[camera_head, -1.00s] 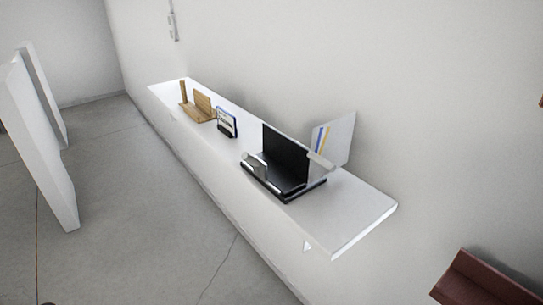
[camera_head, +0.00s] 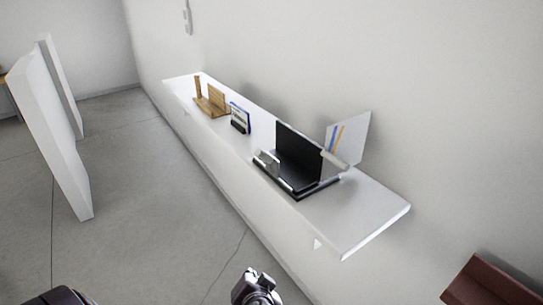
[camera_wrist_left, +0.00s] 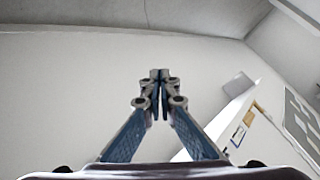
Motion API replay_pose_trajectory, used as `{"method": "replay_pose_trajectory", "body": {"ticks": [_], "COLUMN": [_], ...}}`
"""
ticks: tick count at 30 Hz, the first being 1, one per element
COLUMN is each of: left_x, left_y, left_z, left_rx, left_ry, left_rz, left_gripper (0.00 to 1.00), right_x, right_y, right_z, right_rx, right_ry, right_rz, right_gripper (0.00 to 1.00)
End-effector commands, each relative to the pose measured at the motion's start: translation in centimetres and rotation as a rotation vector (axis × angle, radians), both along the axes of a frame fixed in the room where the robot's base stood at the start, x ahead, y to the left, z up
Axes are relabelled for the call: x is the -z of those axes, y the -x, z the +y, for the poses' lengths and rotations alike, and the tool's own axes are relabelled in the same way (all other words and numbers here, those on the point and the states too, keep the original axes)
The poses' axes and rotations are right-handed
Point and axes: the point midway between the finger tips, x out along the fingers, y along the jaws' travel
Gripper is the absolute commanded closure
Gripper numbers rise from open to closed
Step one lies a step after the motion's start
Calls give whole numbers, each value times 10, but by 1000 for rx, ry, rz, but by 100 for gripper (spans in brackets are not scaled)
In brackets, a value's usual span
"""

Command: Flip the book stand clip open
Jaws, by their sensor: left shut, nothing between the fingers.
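A black book stand (camera_head: 299,151) with an upright back panel and a flat base stands on the white wall shelf (camera_head: 375,207). A silver clip piece (camera_head: 267,161) shows at its left front side, and a pale cylindrical piece (camera_head: 335,160) at its right; whether the clip is open I cannot tell. My left gripper (camera_head: 259,277) is at the bottom of the head view, below and in front of the shelf, apart from the stand. In the left wrist view the left gripper (camera_wrist_left: 159,76) is shut and empty. My right gripper is not in view.
A wooden stand (camera_head: 213,101), a small blue-edged display (camera_head: 240,117) and a white board with blue and yellow stripes (camera_head: 348,137) are also on the shelf. A reddish-brown object (camera_head: 490,281) is at the lower right. White panels (camera_head: 50,140) stand left; the floor between is clear.

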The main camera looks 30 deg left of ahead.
Motion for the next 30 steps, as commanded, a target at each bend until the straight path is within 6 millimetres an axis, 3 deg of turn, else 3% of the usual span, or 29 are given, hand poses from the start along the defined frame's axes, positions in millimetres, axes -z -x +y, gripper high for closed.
{"method": "replay_pose_trajectory", "body": {"ticks": [4,9,18,24,30], "left_x": [-49,-109,-206,-248,-263], "left_y": [-33,-65,-106,-120,-124], "left_z": [15,19,-7,-30,-40], "left_rx": [-44,-66,-42,-11,2], "left_ry": [-154,-333,-621,-749,-798], "left_rz": [-141,-301,-545,-648,-685], "left_gripper": [100,100,100,100,100], "right_x": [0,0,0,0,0], "right_y": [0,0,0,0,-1], "right_z": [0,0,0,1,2], "right_rx": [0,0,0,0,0], "right_ry": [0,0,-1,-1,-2], "right_rz": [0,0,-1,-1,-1], "right_gripper": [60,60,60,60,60]}}
